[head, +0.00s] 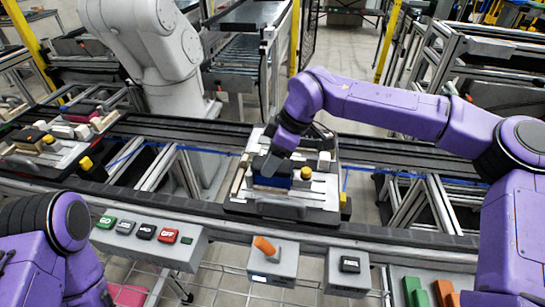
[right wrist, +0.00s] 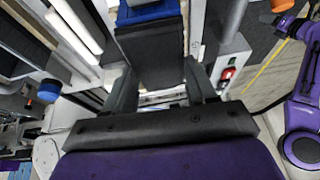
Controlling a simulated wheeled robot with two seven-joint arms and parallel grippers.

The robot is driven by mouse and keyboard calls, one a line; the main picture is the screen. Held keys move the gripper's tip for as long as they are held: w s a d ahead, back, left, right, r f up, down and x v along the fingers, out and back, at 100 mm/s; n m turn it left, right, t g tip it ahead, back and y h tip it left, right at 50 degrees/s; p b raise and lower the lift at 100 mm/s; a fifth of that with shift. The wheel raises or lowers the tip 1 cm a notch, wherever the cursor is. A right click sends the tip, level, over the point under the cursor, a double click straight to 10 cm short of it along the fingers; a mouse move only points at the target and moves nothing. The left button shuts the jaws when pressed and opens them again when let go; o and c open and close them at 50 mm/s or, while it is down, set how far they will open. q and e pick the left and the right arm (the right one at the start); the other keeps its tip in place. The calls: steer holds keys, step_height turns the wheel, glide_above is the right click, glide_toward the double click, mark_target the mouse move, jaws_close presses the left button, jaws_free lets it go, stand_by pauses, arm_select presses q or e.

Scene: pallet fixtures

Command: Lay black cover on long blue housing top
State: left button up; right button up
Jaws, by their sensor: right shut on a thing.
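My right gripper (head: 272,162) is over the pallet fixture in the middle of the head view, pointing down. It is shut on the black cover (head: 262,164), a flat dark plate that shows between the two fingers in the right wrist view (right wrist: 150,52). The long blue housing (head: 271,181) sits on the fixture just below the cover, and its blue end shows beyond the cover in the right wrist view (right wrist: 146,12). I cannot tell whether the cover touches the housing.
The pallet (head: 310,213) also carries a yellow knob (head: 306,173) and a white block (head: 324,160) close to the gripper. Another loaded pallet (head: 40,165) stands at the left on the conveyor. Button boxes (head: 150,238) line the front. A grey-white robot arm (head: 150,50) stands behind.

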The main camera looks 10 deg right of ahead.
steer(key=o, duration=1.1)
steer(key=shift+r, duration=0.1)
steer(key=b+v, duration=0.1)
steer(key=v, duration=0.9)
steer(key=shift+d+r+b, duration=0.15)
steer(key=shift+b, duration=0.25)
